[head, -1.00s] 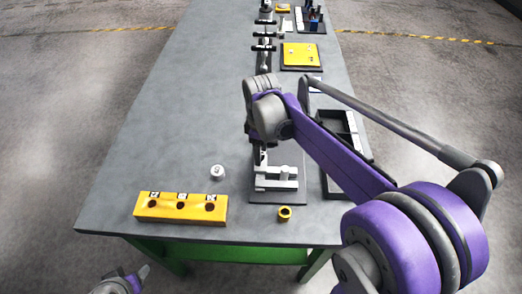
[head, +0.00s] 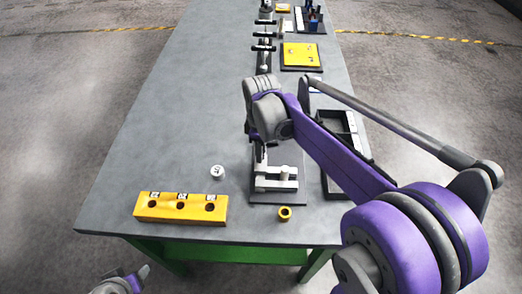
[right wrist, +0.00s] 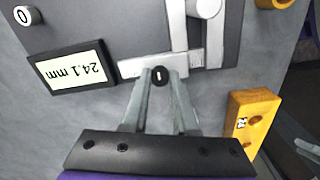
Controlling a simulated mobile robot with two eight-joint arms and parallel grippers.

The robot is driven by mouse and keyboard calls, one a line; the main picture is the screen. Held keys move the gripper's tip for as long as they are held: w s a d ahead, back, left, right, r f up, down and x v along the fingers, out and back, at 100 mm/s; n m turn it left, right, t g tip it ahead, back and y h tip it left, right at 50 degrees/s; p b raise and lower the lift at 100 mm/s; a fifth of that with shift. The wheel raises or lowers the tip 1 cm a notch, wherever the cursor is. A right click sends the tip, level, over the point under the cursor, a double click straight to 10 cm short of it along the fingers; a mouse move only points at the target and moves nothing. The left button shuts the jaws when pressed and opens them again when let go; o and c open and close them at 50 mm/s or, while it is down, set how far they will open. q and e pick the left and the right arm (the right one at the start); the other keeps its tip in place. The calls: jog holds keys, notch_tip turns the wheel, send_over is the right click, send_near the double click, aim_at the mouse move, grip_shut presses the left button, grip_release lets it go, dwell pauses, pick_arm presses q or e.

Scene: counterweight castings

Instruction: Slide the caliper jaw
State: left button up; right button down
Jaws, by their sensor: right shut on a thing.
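The caliper (head: 278,184) is a pale grey frame on a dark plate near the table's front edge. In the right wrist view its pale bar and jaw (right wrist: 188,62) lie on the plate beside a display (right wrist: 72,70) reading 24.1 mm, upside down. My right gripper (head: 261,156) reaches down to the caliper. In the right wrist view its fingers (right wrist: 158,77) are shut on a small dark knob (right wrist: 159,74) with a white mark, at the jaw's edge. My left gripper (head: 138,278) shows partly at the lower left, away from the table; its opening is unclear.
A yellow block with holes (head: 181,208) stands left of the plate. A white puck (head: 217,171) and a yellow ring (head: 285,213) are near the plate. A black tray (head: 333,190) stands to the right. A yellow board (head: 302,54) lies further back. The table's left side is clear.

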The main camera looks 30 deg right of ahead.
dwell(0.7)
jog(key=shift+w+d, duration=0.45)
jog(key=shift+w, duration=0.25)
jog(key=shift+w+d, duration=0.45)
jog(key=shift+w, duration=0.25)
jog(key=c, duration=0.7)
grip_release()
notch_tip(320, 180, up, 11)
jog(key=shift+f, duration=0.1)
jog(key=shift+s, duration=0.1)
